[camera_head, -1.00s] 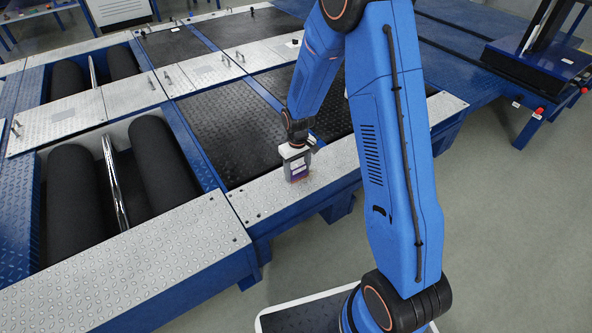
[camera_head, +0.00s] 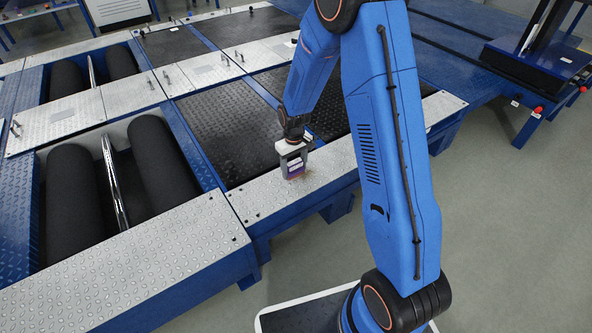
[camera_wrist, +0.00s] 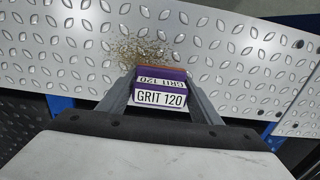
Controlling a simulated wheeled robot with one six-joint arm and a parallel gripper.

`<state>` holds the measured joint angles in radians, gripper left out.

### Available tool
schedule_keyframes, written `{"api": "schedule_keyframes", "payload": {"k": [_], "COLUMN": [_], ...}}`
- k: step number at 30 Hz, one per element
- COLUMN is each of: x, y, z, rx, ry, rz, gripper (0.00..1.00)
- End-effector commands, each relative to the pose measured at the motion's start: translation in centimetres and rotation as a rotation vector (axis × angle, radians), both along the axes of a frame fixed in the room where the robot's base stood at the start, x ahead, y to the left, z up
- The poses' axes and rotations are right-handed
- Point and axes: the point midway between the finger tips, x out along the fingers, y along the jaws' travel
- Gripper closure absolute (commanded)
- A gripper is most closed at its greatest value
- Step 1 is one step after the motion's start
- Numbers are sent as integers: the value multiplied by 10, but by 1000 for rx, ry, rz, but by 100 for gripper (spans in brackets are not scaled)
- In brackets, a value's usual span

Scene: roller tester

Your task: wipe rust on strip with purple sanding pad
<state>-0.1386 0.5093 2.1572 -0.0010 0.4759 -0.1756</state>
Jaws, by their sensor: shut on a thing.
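My gripper (camera_wrist: 160,108) is shut on the purple sanding pad (camera_wrist: 161,76), which carries a white label reading GRIT 120. The pad also shows in the head view (camera_head: 294,170), low over the metal strip (camera_head: 262,195). I cannot tell whether its face touches the strip. A speckled brown rust patch (camera_wrist: 139,51) lies on the strip (camera_wrist: 235,45) just beyond the pad in the wrist view. Part of the patch may be hidden under the pad. In the head view the rust shows only as a faint brown tint beside the pad.
Black textured plates (camera_head: 228,130) lie behind the strip. Dark rollers (camera_head: 165,165) sit in an opening at the left. The strip's front edge drops to a blue frame and grey floor (camera_head: 500,240). A blue stand (camera_head: 535,70) is at the upper right.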

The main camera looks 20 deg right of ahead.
Motion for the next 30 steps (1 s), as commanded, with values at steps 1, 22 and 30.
{"api": "schedule_keyframes", "payload": {"k": [1, 22, 30], "x": [3, 6, 6], "y": [1, 2, 2], "z": [0, 25, 47], "rx": [1, 0, 0], "ry": [-2, -4, -4], "rz": [0, -1, -1], "gripper": [66, 66, 66]}}
